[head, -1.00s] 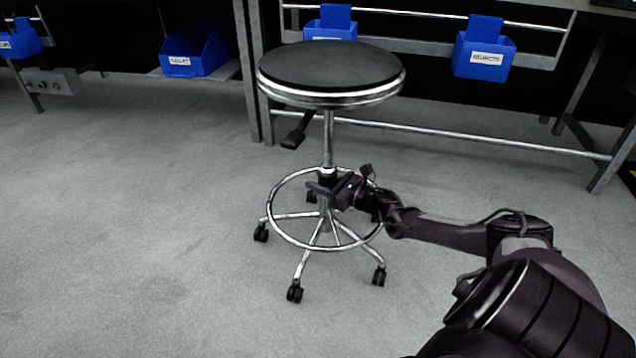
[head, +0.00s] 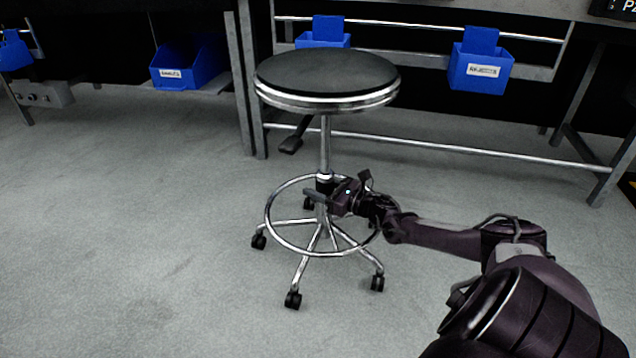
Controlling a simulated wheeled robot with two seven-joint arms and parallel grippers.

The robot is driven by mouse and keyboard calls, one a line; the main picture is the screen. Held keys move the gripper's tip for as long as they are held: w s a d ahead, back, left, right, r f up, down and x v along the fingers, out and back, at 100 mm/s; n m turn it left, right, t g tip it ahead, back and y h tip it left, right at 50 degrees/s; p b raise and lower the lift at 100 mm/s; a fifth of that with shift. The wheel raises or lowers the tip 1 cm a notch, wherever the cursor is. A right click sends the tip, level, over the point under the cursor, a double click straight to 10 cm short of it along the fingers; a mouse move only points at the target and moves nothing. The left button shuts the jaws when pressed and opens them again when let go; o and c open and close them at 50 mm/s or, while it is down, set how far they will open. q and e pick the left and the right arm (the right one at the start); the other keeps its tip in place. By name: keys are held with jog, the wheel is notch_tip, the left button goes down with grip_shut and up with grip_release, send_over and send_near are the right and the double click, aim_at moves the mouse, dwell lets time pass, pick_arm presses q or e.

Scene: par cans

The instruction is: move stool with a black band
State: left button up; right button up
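The stool has a round black seat (head: 326,74) with chrome bands around its rim. Its chrome column (head: 325,142), foot ring (head: 273,222) and castered base stand upright on the floor. A dark collar shows on the column at about foot-ring height. My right gripper (head: 316,194) reaches in from the right at this collar, just above the foot ring's level. One dark finger crosses in front of the column. The other finger is hidden, so I cannot tell whether it grips the column. My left gripper is not in view.
A workbench frame with a low rail (head: 440,146) stands behind the stool. Blue bins (head: 481,70) hang on it, and another blue bin (head: 190,66) sits on a shelf at left. The grey floor (head: 120,220) left and front is clear.

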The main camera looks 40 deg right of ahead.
jog(key=o, duration=0.3)
jog(key=p+v, duration=0.4)
jog(key=v, duration=0.3)
jog(key=shift+s+p, duration=0.35)
jog(key=shift+s, duration=0.05)
jog(key=shift+d, duration=0.15)
